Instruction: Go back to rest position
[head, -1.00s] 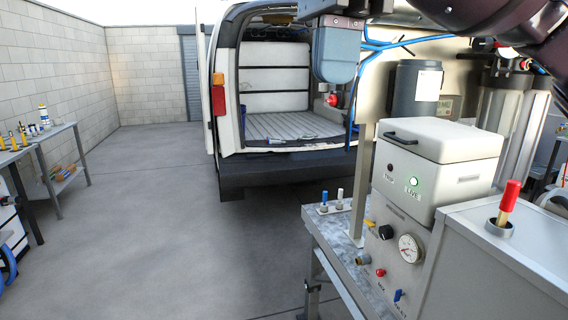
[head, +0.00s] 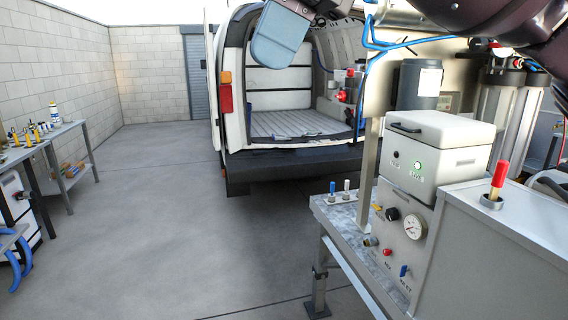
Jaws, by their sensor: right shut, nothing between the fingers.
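My right gripper (head: 276,46) is at the top middle of the head view, in front of the open van. Its blue-grey end is tilted down to the left and looks shut and empty, clear of everything around it. My dark right arm (head: 490,22) crosses the top right corner. The fingertips are hard to make out at this angle. My left gripper is not in view.
A metal bench (head: 345,212) on the right carries a white machine (head: 438,152) with a gauge (head: 414,229) and a lit green lamp. The open van (head: 285,160) stands behind. A shelved table (head: 72,130) is at left. The floor between is clear.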

